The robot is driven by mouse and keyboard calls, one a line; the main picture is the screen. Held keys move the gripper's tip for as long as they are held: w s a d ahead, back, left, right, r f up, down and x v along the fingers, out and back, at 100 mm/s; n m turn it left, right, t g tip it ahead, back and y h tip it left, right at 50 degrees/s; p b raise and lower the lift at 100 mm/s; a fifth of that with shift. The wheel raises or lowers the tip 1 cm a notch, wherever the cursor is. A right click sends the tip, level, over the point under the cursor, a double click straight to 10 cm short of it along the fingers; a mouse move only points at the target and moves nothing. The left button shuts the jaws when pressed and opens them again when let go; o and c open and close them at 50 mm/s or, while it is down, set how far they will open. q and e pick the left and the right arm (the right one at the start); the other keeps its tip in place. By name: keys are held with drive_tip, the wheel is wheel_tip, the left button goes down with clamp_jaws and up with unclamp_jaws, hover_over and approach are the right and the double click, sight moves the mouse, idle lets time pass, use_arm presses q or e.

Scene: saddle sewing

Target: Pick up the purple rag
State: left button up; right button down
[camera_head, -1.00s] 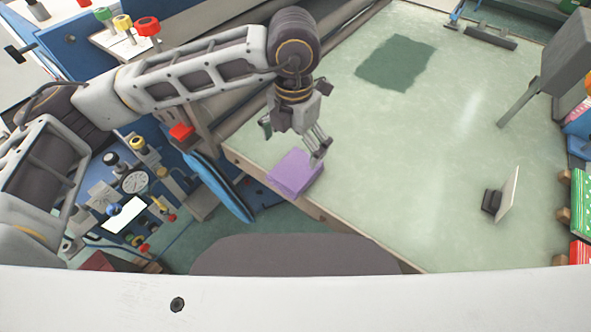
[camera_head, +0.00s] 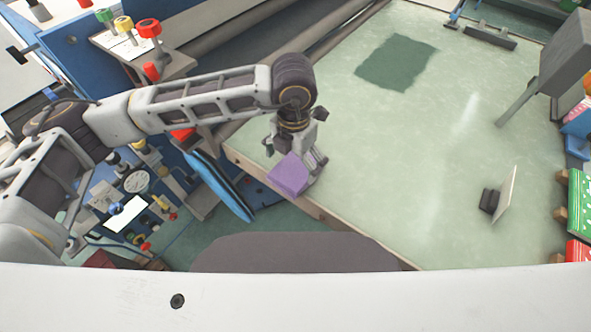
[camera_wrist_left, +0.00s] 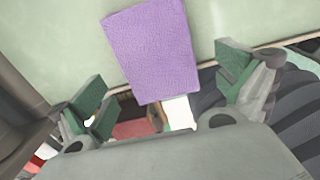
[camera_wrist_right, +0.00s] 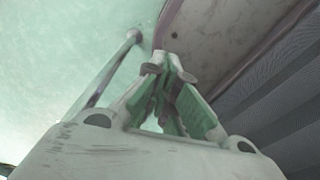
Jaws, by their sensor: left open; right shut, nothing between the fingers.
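The purple rag (camera_head: 289,174) lies at the near left edge of the pale green table, partly along the rim. My left gripper (camera_head: 302,160) is just above and behind it in the head view, and partly overlaps it there. In the left wrist view the rag (camera_wrist_left: 152,48) shows between and beyond the two open fingers of my left gripper (camera_wrist_left: 165,98), and no finger is seen to touch it. My right gripper (camera_wrist_right: 172,90) shows only in the right wrist view; its fingers are together with nothing between them.
The pale green table (camera_head: 400,170) is mostly clear, with a dark green patch (camera_head: 396,62) at the back. A small black holder with a pale panel (camera_head: 506,196) stands at the right. A blue control panel with knobs and a gauge (camera_head: 136,181) lies left of the table.

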sight(293, 171)
use_arm(q)
drive_tip(key=shift+a+f, duration=0.1)
drive_tip(key=shift+f, duration=0.55)
wheel_tip(293, 171, down, 3)
drive_tip(key=shift+a+r+p, duration=0.1)
drive_tip(key=shift+r+p, duration=0.1)
drive_tip(key=shift+p, duration=0.45)
drive_tip(key=shift+f, duration=0.5)
use_arm(e)
drive_tip(key=shift+a+r, duration=0.5)
drive_tip(key=shift+r, duration=0.25)
use_arm(q)
drive_tip(key=c, duration=0.8)
use_arm(e)
drive_tip(key=shift+d, duration=0.5)
